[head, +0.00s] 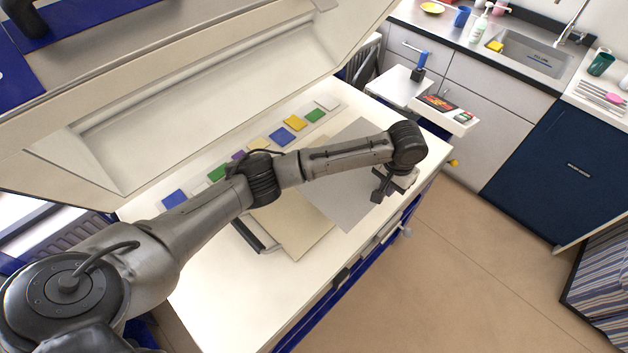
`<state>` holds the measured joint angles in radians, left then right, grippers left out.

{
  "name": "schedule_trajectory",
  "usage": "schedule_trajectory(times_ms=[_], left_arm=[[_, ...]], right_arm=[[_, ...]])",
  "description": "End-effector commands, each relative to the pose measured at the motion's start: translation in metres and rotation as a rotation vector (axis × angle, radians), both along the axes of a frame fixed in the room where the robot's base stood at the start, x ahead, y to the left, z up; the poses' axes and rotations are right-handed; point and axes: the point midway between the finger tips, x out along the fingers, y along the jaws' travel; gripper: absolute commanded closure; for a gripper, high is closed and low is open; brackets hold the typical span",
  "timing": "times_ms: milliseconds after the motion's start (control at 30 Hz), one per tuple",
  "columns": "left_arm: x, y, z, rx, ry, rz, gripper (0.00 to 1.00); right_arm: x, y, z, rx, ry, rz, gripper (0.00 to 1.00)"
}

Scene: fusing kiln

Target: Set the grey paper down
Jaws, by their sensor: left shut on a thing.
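The grey paper (338,203) is a flat sheet at the right part of the pale kiln bed (225,315). Its left part overlaps a cream board (300,240). My left gripper (379,194) is at the paper's right edge, pointing down, and is shut on it. My left arm crosses over the paper and hides its middle. I cannot tell whether the sheet lies fully flat on what is under it. My right gripper is not in view.
A row of coloured glass squares, among them a blue one (293,122), lies along the back of the bed. The raised kiln lid (200,90) stands behind. A small side shelf (400,86) and a white tray (447,114) are at the right. The bed's front left is clear.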

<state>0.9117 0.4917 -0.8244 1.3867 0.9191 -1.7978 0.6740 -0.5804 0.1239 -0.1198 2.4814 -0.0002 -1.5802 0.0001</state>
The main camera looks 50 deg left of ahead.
Motion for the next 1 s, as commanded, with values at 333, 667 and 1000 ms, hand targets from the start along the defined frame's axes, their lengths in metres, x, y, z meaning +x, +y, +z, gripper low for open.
schedule_trajectory(times_ms=[333,667,1000], left_arm=[[-0.031,0.042,-0.046,0.004,0.000,0.007,1.00],[-0.071,0.080,-0.079,0.001,-0.002,0.006,1.00],[-0.081,0.089,-0.089,-0.001,-0.003,0.005,1.00]], right_arm=[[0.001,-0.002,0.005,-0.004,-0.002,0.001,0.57],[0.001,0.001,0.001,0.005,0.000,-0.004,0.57],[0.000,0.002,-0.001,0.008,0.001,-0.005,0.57]])
